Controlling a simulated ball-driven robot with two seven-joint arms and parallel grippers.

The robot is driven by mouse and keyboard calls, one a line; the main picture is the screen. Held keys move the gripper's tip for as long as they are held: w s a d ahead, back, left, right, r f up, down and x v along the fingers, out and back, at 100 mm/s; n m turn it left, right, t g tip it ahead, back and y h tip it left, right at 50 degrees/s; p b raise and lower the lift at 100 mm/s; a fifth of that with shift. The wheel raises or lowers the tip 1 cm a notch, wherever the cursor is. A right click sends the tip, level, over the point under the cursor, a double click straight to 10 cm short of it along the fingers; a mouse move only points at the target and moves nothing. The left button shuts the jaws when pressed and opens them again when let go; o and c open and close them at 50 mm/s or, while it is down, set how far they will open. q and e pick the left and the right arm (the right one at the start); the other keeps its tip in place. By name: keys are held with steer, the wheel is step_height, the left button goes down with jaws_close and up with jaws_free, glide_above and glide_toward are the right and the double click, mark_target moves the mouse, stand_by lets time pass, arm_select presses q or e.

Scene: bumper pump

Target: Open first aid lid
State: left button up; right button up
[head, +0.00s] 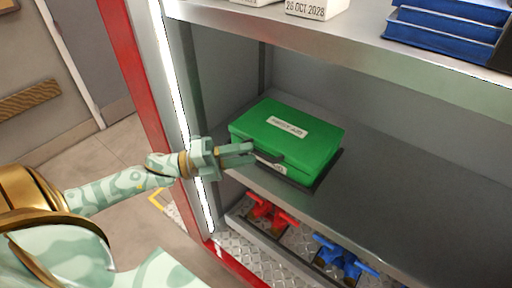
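The green first aid box (315,146) lies flat on the grey middle shelf. Its lid (300,121) is down and carries a white label. A dark handle and another white label show on its front side, partly covered by my gripper. My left gripper (251,153) is at the box's front left edge, fingers pointing right. A narrow gap shows between its fingers and nothing is seen between them. I cannot tell whether the fingers touch the box. My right gripper is not in view.
The shelf (420,185) is bare to the right of the box. An upper shelf above it holds blue trays (445,38) and white boxes (315,8). Below are red (270,212) and blue (343,258) items in a bin. A lit shelf post (178,95) stands left, close to my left arm.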

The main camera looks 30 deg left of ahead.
mark_target(255, 150)
arm_select(q)
steer(key=x, duration=0.2)
steer(key=shift+w+d+r, duration=0.1)
steer(key=shift+w+d, duration=0.05)
steer(key=shift+w, duration=0.15)
steer(key=shift+w+d, duration=0.25)
steer(key=shift+s, duration=0.15)
